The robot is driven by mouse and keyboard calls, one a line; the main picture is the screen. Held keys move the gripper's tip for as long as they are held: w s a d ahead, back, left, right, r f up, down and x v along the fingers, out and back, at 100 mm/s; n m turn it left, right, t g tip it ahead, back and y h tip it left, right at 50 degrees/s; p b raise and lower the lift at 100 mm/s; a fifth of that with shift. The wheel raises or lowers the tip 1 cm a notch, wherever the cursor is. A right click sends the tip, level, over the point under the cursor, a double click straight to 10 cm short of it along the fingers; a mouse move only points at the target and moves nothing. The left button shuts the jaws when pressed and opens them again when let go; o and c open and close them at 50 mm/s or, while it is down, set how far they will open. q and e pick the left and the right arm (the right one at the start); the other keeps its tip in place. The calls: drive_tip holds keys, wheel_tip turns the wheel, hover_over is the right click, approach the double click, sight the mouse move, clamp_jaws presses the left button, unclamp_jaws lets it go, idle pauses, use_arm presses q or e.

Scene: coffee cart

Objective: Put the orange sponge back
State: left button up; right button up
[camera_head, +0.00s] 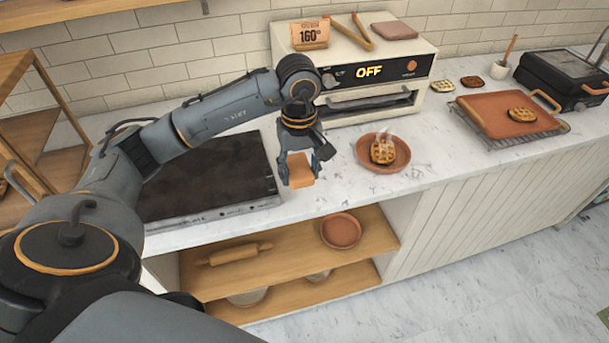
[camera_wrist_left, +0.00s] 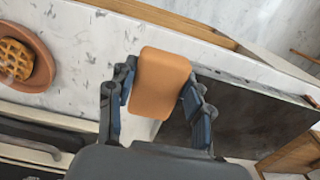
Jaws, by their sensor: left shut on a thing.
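The orange sponge (camera_head: 299,170) is held between the fingers of my left gripper (camera_head: 306,160), above the counter between the dark griddle and the waffle plate. In the left wrist view the sponge (camera_wrist_left: 160,80) sits between the two fingers of the left gripper (camera_wrist_left: 155,105), which touch its sides. It hangs over or near the strip of counter beside the griddle; its exact height is hard to tell. My right gripper is not in view.
A dark griddle (camera_head: 205,180) lies to the left. A terracotta plate (camera_head: 397,164) with a steaming waffle (camera_head: 383,151) stands to the right. Behind is an oven (camera_head: 352,75) reading OFF. Below are wooden shelves (camera_head: 290,247) with a rolling pin (camera_head: 235,254) and bowl (camera_head: 341,231).

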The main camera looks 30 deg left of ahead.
use_arm(q)
drive_tip(key=w+f, duration=0.1)
drive_tip(key=w+a+f+p, duration=0.1)
drive_tip(key=w+f, duration=0.1)
drive_tip(key=w+a+f, duration=0.1)
drive_tip(key=f, duration=0.1)
drive_tip(key=shift+w+f, duration=0.15)
drive_tip(key=shift+f, duration=0.1)
wheel_tip(320, 180, down, 3)
drive_tip(key=shift+w+a+r+p, duration=0.1)
drive_tip(key=shift+w+a+p, duration=0.05)
drive_tip(key=shift+p, duration=1.1)
drive_tip(key=shift+f, duration=0.35)
drive_tip(key=shift+f, duration=0.1)
drive_tip(key=shift+f+b, duration=0.15)
drive_tip(key=shift+b, duration=0.15)
drive_tip(key=o, duration=1.2)
